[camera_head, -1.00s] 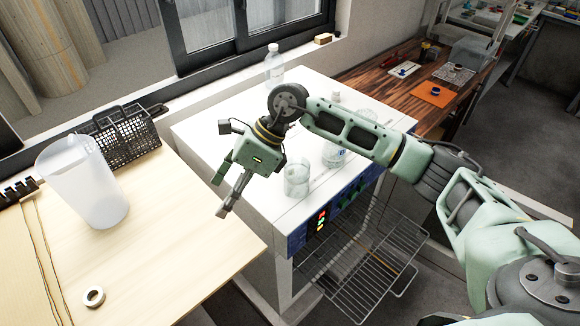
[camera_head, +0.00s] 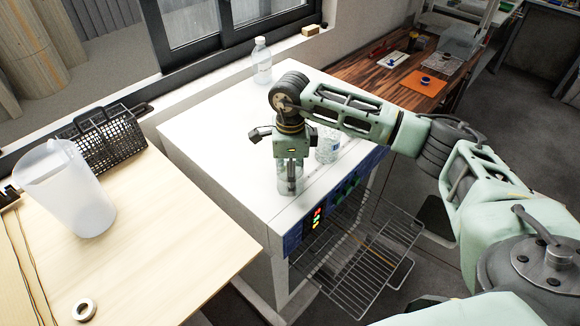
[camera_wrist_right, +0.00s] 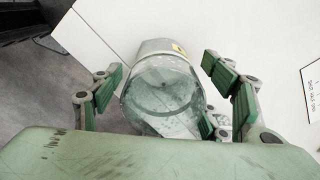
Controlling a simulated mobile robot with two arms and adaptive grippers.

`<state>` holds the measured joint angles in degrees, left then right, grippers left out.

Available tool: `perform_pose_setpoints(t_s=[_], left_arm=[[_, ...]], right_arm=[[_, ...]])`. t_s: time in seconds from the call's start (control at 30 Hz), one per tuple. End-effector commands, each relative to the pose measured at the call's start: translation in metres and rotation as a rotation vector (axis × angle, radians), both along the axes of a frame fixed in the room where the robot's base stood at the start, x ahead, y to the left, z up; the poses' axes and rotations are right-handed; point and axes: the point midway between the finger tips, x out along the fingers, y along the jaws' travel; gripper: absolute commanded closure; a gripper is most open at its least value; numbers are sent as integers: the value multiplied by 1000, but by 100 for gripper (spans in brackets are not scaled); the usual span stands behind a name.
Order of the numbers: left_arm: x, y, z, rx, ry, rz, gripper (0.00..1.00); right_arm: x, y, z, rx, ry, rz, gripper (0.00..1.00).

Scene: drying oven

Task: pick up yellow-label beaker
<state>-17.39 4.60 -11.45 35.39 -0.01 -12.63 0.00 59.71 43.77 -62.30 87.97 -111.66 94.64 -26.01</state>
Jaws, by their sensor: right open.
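A clear glass beaker (camera_head: 286,186) stands on top of the white drying oven (camera_head: 215,150), near its front edge. In the right wrist view the beaker (camera_wrist_right: 165,90) shows a small yellow patch on its far rim side. My right gripper (camera_head: 291,180) points down over the beaker and hides part of it. In the right wrist view its open fingers (camera_wrist_right: 163,85) stand on either side of the beaker, with no clear grip on it. A second clear vessel (camera_head: 328,148) stands behind the gripper to the right, partly hidden by my arm. My left gripper is not in view.
A clear bottle (camera_head: 261,60) stands at the oven's back edge. A wire rack (camera_head: 360,262) juts out below the oven's control panel (camera_head: 335,200). A wooden table (camera_head: 150,245) at left holds a white pitcher (camera_head: 68,190), a black basket (camera_head: 108,140) and a tape ring (camera_head: 84,309).

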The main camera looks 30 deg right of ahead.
Motion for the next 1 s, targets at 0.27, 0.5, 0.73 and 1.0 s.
perform_pose_setpoints(t_s=[0.27, 0.5, 0.73, 1.0], left_arm=[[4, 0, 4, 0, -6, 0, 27], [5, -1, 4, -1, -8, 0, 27], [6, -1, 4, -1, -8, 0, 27], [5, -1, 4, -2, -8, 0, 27]], right_arm=[[0, 1, -13, 1, 0, 0, 31], [0, 1, -12, 1, 0, 1, 44], [0, 1, -12, 2, -1, 1, 64], [0, 1, -12, 2, -1, 1, 83]])
